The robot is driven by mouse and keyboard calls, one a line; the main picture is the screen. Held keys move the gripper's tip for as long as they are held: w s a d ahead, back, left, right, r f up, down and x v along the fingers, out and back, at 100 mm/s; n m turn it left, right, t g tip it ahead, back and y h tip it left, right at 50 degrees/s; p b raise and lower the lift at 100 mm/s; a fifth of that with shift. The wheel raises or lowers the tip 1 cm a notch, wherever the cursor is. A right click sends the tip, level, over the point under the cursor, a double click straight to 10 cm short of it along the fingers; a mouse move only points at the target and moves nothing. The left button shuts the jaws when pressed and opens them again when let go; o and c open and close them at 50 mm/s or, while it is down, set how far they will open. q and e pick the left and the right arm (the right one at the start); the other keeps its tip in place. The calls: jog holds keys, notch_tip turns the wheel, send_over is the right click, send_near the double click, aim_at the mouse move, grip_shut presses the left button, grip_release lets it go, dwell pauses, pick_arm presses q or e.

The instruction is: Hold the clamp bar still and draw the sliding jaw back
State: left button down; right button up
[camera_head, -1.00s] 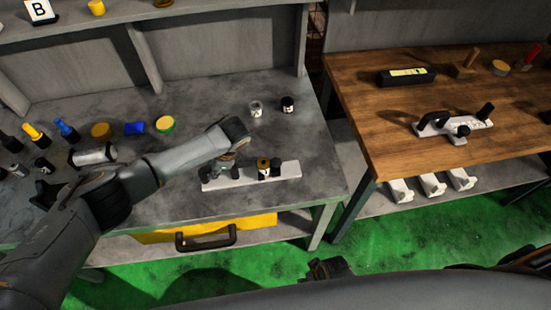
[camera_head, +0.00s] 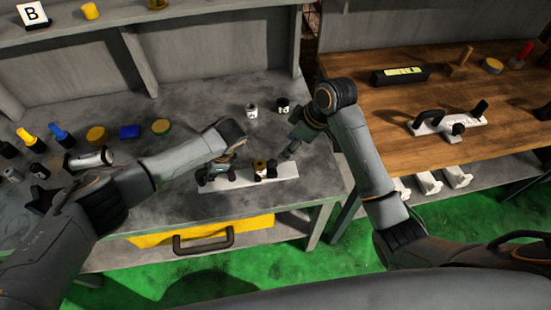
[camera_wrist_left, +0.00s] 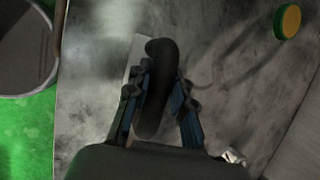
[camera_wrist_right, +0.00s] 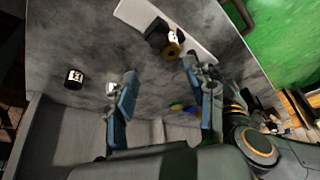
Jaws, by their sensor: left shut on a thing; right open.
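The pale clamp bar (camera_head: 287,174) lies on the grey bench, with a fixed black handle (camera_wrist_left: 153,112) at its left end. The sliding jaw (camera_head: 263,168), black with a brass-coloured knob, sits on the bar right of its middle. My left gripper (camera_head: 212,167) is shut on the black handle; its fingers flank the handle in the left wrist view. My right gripper (camera_head: 290,152) is open and empty above the bar's right end, apart from the jaw. In the right wrist view, the jaw (camera_wrist_right: 163,38) and bar (camera_wrist_right: 178,22) lie beyond the open fingers.
Two small jars (camera_head: 252,111) stand behind the bar. Bottles, a lying can (camera_head: 90,158) and coloured pieces (camera_head: 130,131) are at the left. A yellow drawer (camera_head: 205,232) is below. A wooden table (camera_head: 385,110) at the right holds a similar handled bar (camera_head: 470,124).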

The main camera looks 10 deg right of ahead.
aim_at(273, 163)
jog(key=x, duration=1.1)
jog(key=shift+w+d+f, duration=0.2)
jog(key=shift+w+f, duration=0.1)
jog(key=shift+f, duration=0.05)
jog(key=shift+c, duration=0.2)
grip_shut()
